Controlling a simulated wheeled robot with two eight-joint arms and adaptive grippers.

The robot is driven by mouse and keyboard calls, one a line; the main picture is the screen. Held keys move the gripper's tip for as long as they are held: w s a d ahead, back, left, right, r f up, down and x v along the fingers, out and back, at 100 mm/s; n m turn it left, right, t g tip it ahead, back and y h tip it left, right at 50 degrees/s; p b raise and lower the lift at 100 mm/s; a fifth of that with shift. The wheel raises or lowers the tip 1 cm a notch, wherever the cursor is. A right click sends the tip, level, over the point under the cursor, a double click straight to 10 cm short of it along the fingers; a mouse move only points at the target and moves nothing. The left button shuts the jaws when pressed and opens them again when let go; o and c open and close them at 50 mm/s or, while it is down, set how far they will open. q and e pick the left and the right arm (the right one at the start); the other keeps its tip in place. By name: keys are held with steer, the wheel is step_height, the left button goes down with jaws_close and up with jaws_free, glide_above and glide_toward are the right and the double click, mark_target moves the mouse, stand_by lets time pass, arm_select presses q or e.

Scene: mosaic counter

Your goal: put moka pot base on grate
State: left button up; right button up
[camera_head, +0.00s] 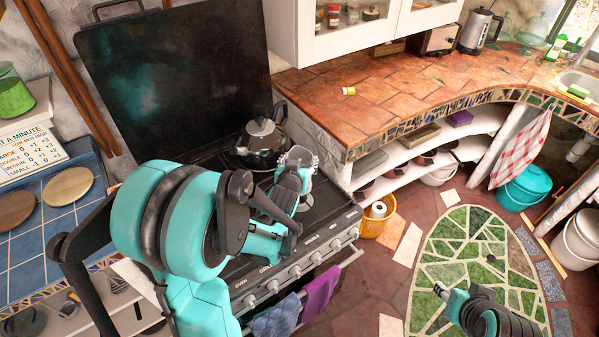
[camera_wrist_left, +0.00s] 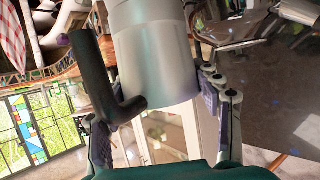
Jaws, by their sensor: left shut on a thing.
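The moka pot base (camera_wrist_left: 155,60) is a silver cylinder with a black handle (camera_wrist_left: 95,80). It fills the upper middle of the left wrist view. My left gripper (camera_wrist_left: 160,115) is shut on it, with fingers on both sides. In the head view my left gripper (camera_head: 297,165) is over the right part of the stove; the arm hides most of the pot base there. The grate (camera_head: 318,212) is dark and only partly visible beside and below the gripper. My right gripper (camera_head: 443,291) is at the lower right over the floor, too small to judge its opening.
A black and silver kettle (camera_head: 262,138) stands on the stove, just left of my left gripper. The raised black stove lid (camera_head: 180,75) is behind. The tiled counter (camera_head: 390,95) is to the right, with a small yellow item (camera_head: 348,91) on it. Towels hang on the oven rail.

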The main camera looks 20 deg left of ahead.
arm_select(q)
step_height(320, 180, down, 4)
steer(key=shift+f+b, duration=0.1)
steer(key=shift+b, duration=0.95)
steer(key=shift+r, duration=0.2)
steer(key=o, duration=1.8)
steer(key=shift+f, duration=0.1)
steer(key=shift+o, duration=0.2)
steer(key=s+d+r+m+g+h+p, duration=0.1)
steer(key=s+d+r+g, duration=0.1)
steer(key=s, duration=0.6)
steer(key=s+d+r+m+g+h+p, duration=0.1)
steer(key=s+d+r+g, duration=0.1)
steer(key=s+d, duration=0.3)
steer(key=s+d+r+m+g+h+p, duration=0.1)
steer(key=s+d+r+g, duration=0.1)
steer(key=s, duration=0.9)
steer(key=shift+d+r+h, duration=0.3)
steer(key=shift+d+r, duration=0.35)
steer(key=shift+d, duration=0.3)
